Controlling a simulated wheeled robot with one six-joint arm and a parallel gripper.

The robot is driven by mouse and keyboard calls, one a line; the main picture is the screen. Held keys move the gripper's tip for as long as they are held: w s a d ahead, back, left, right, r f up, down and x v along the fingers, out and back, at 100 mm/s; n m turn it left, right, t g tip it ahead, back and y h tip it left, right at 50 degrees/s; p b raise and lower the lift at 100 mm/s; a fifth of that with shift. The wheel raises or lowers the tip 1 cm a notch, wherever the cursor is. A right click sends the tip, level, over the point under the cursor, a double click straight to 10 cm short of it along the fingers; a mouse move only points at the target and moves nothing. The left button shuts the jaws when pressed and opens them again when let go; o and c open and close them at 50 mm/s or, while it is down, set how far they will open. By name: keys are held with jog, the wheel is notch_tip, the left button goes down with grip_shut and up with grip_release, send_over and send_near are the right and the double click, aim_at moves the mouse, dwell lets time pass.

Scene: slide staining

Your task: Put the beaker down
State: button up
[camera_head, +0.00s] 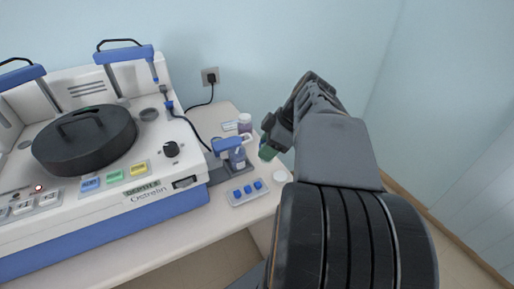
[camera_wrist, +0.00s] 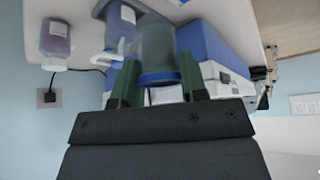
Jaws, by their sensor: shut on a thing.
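The beaker (camera_wrist: 157,50) is a clear, bluish cylinder, and it sits between the two green fingertips of my gripper (camera_wrist: 158,82) in the wrist view. The fingers are shut on its sides. The wrist view is turned over, with the bench top (camera_wrist: 190,10) along its upper edge. In the head view my gripper (camera_head: 268,148) is over the right end of the bench, and the beaker cannot be made out clearly beside the green finger. I cannot tell whether the beaker touches the bench.
A blue-and-white staining machine (camera_head: 150,205) fills the left of the bench. Little bench is free there.

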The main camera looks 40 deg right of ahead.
jog(key=w+d+f, duration=0.2)
jog(key=w, duration=0.1)
jog(key=w+d+f+p, duration=0.1)
jog(key=w+d+f, duration=0.1)
jog(key=w+f, duration=0.1)
jog(key=w+d+f+p, duration=0.1)
jog(key=w+d+f, duration=0.1)
jog(key=w+f, duration=0.1)
jog(key=shift+w+d+f, duration=0.15)
jog(key=shift+w+d, duration=0.2)
jog(key=shift+w, duration=0.25)
jog(key=shift+w+d+f, duration=0.3)
jog(key=shift+w+f, duration=0.1)
jog(key=shift+f, duration=1.8)
jog(key=shift+f, duration=0.2)
jog(key=o, duration=0.9)
jog(key=shift+r, duration=0.1)
